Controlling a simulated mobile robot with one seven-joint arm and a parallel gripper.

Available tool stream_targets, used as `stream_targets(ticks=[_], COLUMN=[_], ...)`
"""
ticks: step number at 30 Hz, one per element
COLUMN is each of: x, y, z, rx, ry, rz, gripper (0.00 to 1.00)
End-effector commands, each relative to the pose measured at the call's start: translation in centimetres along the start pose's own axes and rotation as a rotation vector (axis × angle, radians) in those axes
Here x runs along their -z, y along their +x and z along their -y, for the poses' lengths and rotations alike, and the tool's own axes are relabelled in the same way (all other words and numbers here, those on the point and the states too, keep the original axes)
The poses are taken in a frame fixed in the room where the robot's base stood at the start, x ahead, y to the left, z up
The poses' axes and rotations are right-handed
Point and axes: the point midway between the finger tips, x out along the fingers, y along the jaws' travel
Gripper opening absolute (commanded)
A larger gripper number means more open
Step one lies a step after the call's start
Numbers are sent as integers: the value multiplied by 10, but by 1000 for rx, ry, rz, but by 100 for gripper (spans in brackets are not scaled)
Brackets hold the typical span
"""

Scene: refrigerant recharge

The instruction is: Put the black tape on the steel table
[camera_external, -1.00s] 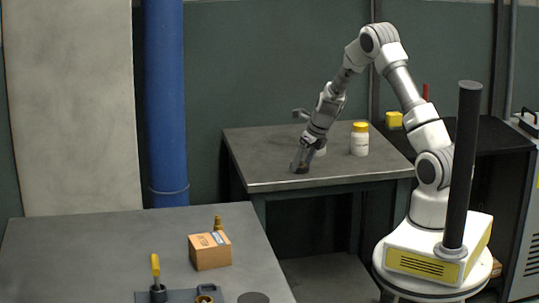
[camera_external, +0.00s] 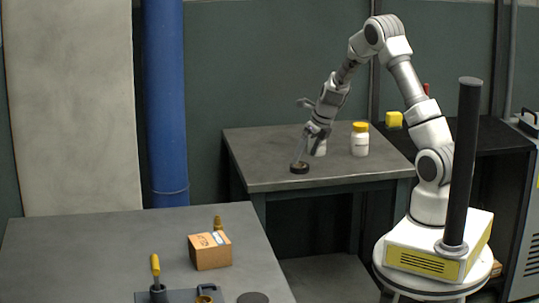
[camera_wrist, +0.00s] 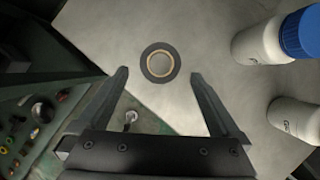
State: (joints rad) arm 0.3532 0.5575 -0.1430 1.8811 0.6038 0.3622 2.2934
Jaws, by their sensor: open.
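The black tape (camera_external: 299,168), a dark roll, lies flat on the grey metal-topped table (camera_external: 270,177) at the back, near its front edge. In the wrist view the black tape (camera_wrist: 147,70) shows as a dark ring with a tan inner core, lying on the grey top. My gripper (camera_external: 302,150) is just above the roll, pointing down. In the wrist view my gripper (camera_wrist: 159,76) is open and empty, its fingers spread wider than the roll, which appears just beyond and between the tips.
A white bottle with a yellow cap (camera_external: 360,143) stands right of my gripper; a second white bottle (camera_external: 319,148) is partly hidden behind it. A nearer grey table (camera_external: 110,245) holds a cardboard box (camera_external: 210,252) and a yellow-handled tool (camera_external: 155,266). The back table's left side is clear.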

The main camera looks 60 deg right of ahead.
Motion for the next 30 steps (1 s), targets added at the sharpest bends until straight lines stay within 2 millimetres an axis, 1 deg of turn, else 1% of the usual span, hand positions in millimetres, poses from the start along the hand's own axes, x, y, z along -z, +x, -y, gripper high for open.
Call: stream_targets(ticks=[1,6,10,14,17,20,23,24,26,27,29,30], x=[-3,-2,-2,-1,-1,-2,1,4,10,16,25,32], y=[-16,-52,-71,-81,-91,-112,-142,-156,-176,-190,-208,-220], z=[0,0,0,-1,-6,-25,-53,-65,-82,-93,-108,-118], rx=[2,1,1,-1,-8,-31,-60,-70,-83,-89,-94,-95], ry=[-1,-1,0,-3,-56,-215,-484,-608,-801,-928,-1121,-1249], rz=[4,3,3,1,6,19,43,55,73,85,104,116], gripper=[100,100,100,100,100,100,100,100,100,100,100,100])
